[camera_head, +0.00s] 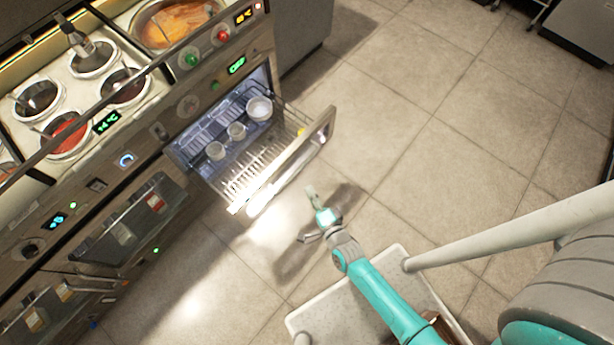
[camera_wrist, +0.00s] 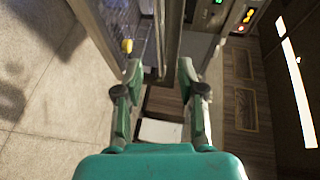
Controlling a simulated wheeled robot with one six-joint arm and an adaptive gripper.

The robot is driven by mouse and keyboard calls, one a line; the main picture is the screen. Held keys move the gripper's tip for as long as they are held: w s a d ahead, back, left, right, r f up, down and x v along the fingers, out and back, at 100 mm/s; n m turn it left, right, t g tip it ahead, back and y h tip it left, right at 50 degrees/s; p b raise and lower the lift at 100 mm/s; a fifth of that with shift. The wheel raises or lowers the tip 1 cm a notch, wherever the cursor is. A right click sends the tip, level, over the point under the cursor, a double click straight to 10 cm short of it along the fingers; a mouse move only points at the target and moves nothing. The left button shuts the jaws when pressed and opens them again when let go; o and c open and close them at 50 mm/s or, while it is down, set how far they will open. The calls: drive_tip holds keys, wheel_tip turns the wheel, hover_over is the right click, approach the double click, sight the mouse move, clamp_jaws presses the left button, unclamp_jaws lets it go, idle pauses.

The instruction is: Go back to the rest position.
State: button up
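My gripper (camera_head: 308,214) is in the air in front of the pulled-out drawer (camera_head: 290,172), a little apart from its front edge in the head view. Its two fingers are spread, with nothing held between them. In the wrist view, the gripper (camera_wrist: 160,72) also shows its fingers apart, with the drawer's edge and the cabinet beyond them. The drawer holds a wire rack and several small pale cups, one of them a larger white cup (camera_head: 259,108) near the back.
The counter at the left has sauce wells, including a red one (camera_head: 66,132), and a large pan (camera_head: 178,20). A lower glass-front compartment (camera_head: 128,225) sits beside the drawer. Tiled floor (camera_head: 440,130) is clear to the right. A small yellow piece (camera_wrist: 127,46) shows at the drawer.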

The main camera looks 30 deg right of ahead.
drive_tip(key=shift+s+r, duration=0.1)
drive_tip(key=shift+s, duration=0.25)
drive_tip(key=shift+s, duration=0.1)
idle(0.3)
drive_tip(key=s+r+n, duration=0.9)
drive_tip(key=s+r, duration=0.3)
drive_tip(key=r, duration=0.3)
drive_tip(key=s+a+r+n+g+y, duration=0.1)
drive_tip(key=s+r+n, duration=0.8)
drive_tip(key=s+r, duration=0.3)
wheel_tip(320, 180, up, 3)
drive_tip(key=shift+s+a+r, duration=0.1)
drive_tip(key=shift+s+a, duration=0.05)
drive_tip(key=shift+s, duration=0.05)
